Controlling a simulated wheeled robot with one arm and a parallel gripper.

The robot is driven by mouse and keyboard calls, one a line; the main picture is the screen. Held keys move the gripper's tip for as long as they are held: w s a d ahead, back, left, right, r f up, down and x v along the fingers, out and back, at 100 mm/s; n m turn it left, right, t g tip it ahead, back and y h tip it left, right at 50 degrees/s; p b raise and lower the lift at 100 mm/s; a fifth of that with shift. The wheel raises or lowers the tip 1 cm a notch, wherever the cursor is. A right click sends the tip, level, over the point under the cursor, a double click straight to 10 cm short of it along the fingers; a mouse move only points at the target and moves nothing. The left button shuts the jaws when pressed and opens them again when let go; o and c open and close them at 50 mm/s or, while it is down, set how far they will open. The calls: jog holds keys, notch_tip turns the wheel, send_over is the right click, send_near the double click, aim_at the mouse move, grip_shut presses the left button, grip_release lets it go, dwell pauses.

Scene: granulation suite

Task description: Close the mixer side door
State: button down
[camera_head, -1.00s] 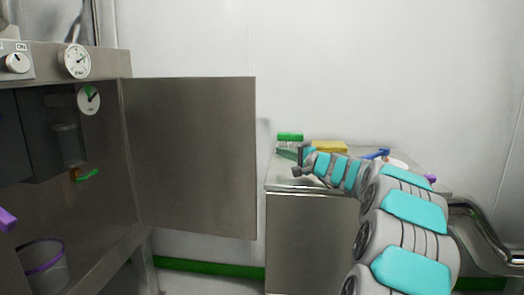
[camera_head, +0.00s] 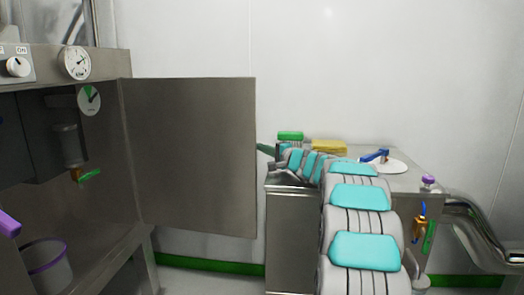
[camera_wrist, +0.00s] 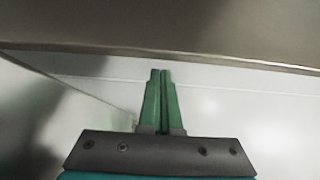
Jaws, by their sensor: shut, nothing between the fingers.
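The mixer side door (camera_head: 190,155) is a flat grey metal panel. It stands wide open, swung out to the right from the mixer housing (camera_head: 70,235), with its hinge edge at the left. My gripper (camera_head: 262,147) is just right of the door's free edge, pointing left; its green tip shows close to that edge. Whether it touches cannot be told. In the wrist view my gripper (camera_wrist: 160,75) has both green fingers together with nothing between them. A grey metal panel edge, likely the door (camera_wrist: 180,30), runs across the top, just beyond the fingertips.
A steel cabinet (camera_head: 293,240) stands right of the door, bearing a green brush (camera_head: 290,136), a yellow sponge (camera_head: 328,147) and a blue-handled white disc (camera_head: 388,166). A curved steel pipe (camera_head: 480,235) is at the right. A purple-rimmed bucket (camera_head: 45,265) is inside the mixer.

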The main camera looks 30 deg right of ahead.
jog(key=shift+s+a, duration=0.65)
jog(key=shift+s, duration=0.2)
